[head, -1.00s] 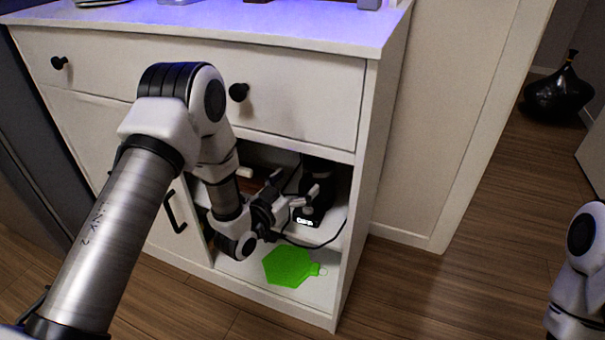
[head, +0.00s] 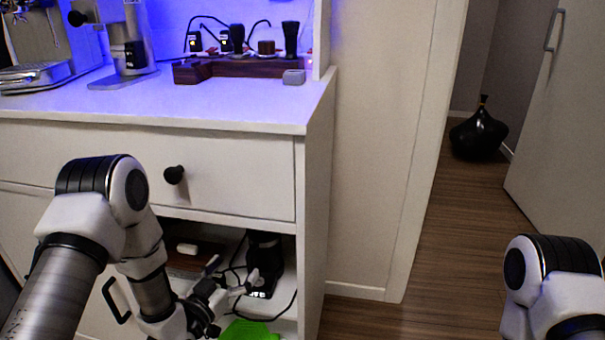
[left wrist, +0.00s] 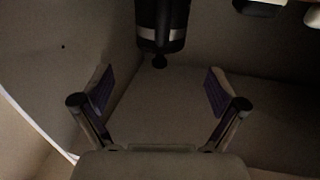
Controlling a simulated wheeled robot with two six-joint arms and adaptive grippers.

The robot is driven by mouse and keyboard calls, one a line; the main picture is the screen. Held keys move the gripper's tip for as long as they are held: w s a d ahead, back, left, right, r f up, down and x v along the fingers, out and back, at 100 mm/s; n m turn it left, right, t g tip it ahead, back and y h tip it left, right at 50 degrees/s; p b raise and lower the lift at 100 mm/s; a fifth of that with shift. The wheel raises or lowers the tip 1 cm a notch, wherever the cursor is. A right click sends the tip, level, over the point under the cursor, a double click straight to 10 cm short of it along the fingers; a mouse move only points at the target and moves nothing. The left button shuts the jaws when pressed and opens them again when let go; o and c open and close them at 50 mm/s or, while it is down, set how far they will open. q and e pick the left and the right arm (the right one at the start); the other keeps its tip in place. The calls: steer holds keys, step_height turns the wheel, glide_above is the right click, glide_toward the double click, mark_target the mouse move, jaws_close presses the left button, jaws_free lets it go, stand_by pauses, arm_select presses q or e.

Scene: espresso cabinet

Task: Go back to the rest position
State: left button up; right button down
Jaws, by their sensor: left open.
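My left gripper (head: 232,284) is inside the open compartment of the white cabinet (head: 230,170), in front of a black device (head: 263,262) with a small lit display. In the left wrist view the gripper (left wrist: 160,95) has its two fingers spread apart with nothing between them. A dark cylinder (left wrist: 163,22) with a pale band stands ahead of the fingers, apart from them. My right arm shows at the lower right of the head view, but its gripper is out of the picture.
A green mat (head: 250,330) lies low in the compartment; a wooden box (head: 195,258) is on the shelf. The counter holds a grinder (head: 128,45), an espresso machine (head: 45,50) and a wooden stand (head: 235,68). A black vase (head: 478,135) stands on open floor at right.

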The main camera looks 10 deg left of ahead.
arm_select(q)
steer(key=s+d+f+g+y, duration=0.2)
steer(key=s+f+g, duration=0.6)
steer(key=s+f, duration=0.85)
steer(key=s+a+f+n+g+y, duration=0.1)
steer(key=s+f+g, duration=0.25)
steer(key=s, duration=0.45)
steer(key=s+a+f+n+g+y, duration=0.1)
steer(key=s+a+f+n+g, duration=0.15)
steer(key=s+g, duration=0.4)
step_height(320, 180, up, 32)
steer(key=s+p, duration=0.2)
steer(key=p, duration=3)
steer(key=shift+s+d+t+p, duration=0.3)
steer(key=shift+s+t+p, duration=0.05)
steer(key=shift+t+p, duration=0.05)
